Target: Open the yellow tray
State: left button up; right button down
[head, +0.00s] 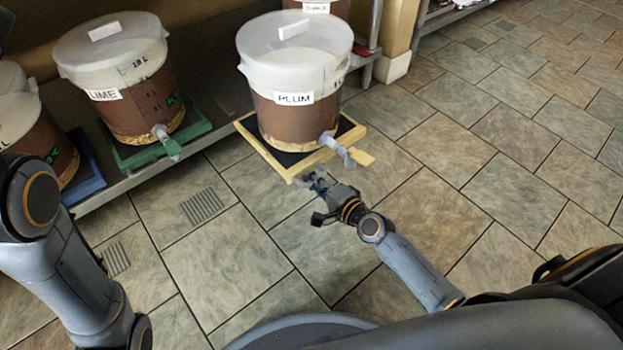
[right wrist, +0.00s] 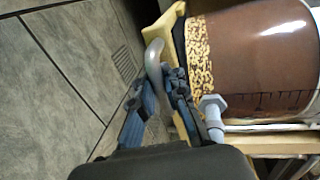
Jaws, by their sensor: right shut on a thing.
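The yellow tray (head: 266,157) stands out from the low shelf, with the PLUM bucket (head: 296,115) upright on its dark inner surface. The tray's edge also shows in the right wrist view (right wrist: 163,22). My right gripper (head: 313,180) is at the tray's front edge, shut on the grey curved handle (right wrist: 153,58). In the right wrist view the fingers (right wrist: 158,92) close around the handle's lower part, which they partly hide. The bucket's grey tap (head: 337,148) is just above and beside this gripper. My left arm shows at the left, but its gripper is out of view.
The LIME bucket (head: 127,95) sits on a green tray (head: 185,132) to the left. Another bucket (head: 45,140) stands on a blue tray (head: 85,170) at the far left. A wooden post (head: 397,30) stands behind right. The tiled floor (head: 470,170) is clear to the right.

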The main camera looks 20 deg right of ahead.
jog(key=c, duration=1.4)
grip_release()
jog(key=v, duration=1.2)
jog(key=shift+r, duration=0.1)
